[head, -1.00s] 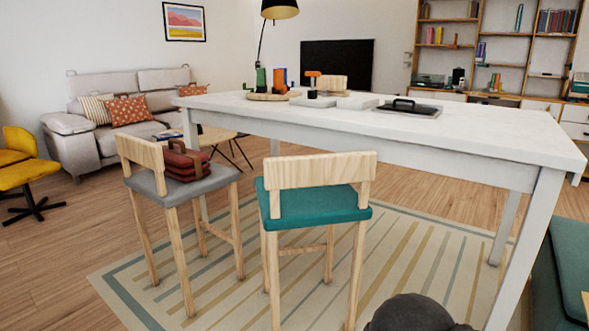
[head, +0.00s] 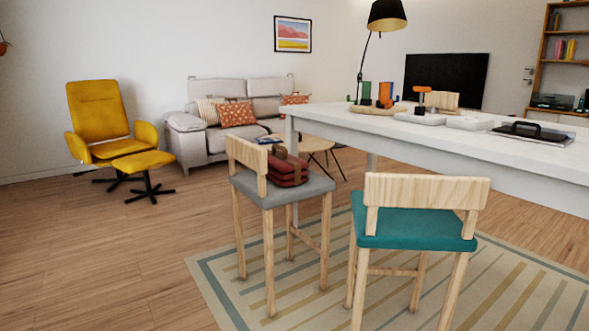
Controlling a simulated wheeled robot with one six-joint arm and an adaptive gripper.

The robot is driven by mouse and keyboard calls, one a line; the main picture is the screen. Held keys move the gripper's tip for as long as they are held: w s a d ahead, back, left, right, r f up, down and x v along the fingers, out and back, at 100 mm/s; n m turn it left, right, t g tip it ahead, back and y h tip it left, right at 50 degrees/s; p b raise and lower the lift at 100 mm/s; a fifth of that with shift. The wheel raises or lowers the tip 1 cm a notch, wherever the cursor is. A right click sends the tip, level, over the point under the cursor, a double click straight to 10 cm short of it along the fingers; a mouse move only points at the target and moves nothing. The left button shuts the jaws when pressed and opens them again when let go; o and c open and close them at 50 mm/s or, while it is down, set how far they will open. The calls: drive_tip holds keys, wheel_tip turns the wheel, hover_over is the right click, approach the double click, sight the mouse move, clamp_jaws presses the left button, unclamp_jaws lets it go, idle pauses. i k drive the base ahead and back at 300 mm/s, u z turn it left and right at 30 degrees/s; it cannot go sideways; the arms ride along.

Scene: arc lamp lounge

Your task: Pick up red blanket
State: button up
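The red blanket (head: 287,168) is a dark red folded bundle with a brown strap or handle. It rests on the grey seat of a wooden bar stool (head: 309,186), close to the stool's backrest, left of centre in the head view. The backrest hides a little of its left side. My gripper is not in view, so whether it is open or shut does not show.
A teal-seated stool (head: 417,233) stands to the right, beside the white table (head: 375,127), which has several items on it. A yellow armchair (head: 98,112) with footstool (head: 144,163) is far left. The wooden floor (head: 130,245) at front left is clear.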

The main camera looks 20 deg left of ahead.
sight(285, 171)
drive_tip(key=k, duration=0.65)
drive_tip(key=u, duration=0.7)
drive_tip(key=i, duration=0.75)
drive_tip(key=u, duration=0.85)
drive_tip(key=i, duration=1)
drive_tip(key=z, duration=0.15)
